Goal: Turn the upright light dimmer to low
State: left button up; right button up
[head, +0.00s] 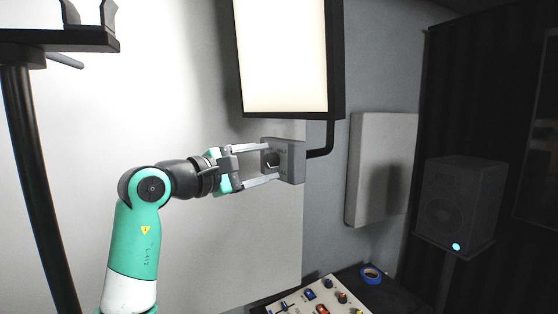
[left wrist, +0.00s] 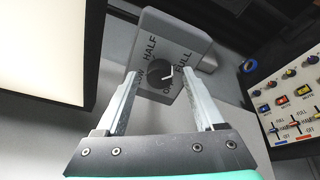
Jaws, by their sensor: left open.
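The dimmer is a grey box (head: 291,160) on the wall side, just below the lit upright light panel (head: 285,55). In the left wrist view the box (left wrist: 188,50) shows a round black knob (left wrist: 160,73) with a white pointer mark. Labels read HALF and FULL; LOW and OFF are partly hidden. The pointer seems to lie towards the FULL side. My left gripper (head: 268,163) is open, its fingers pointing at the box. In the left wrist view its fingertips (left wrist: 161,86) stand on either side of the knob; contact cannot be told. My right gripper is not in view.
A mixer panel (head: 318,300) with knobs and a blue tape roll (head: 371,273) lie on the table below. A dark speaker (head: 460,205) stands at right, past a grey wall panel (head: 380,168). A black stand (head: 30,150) rises at left. A bent black arm carries the light.

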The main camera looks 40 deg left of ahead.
pick_arm(q)
jog(key=shift+w, duration=0.1)
jog(key=shift+c, duration=0.4)
grip_shut()
dwell(1.1)
jog(key=shift+o, duration=0.4)
grip_release()
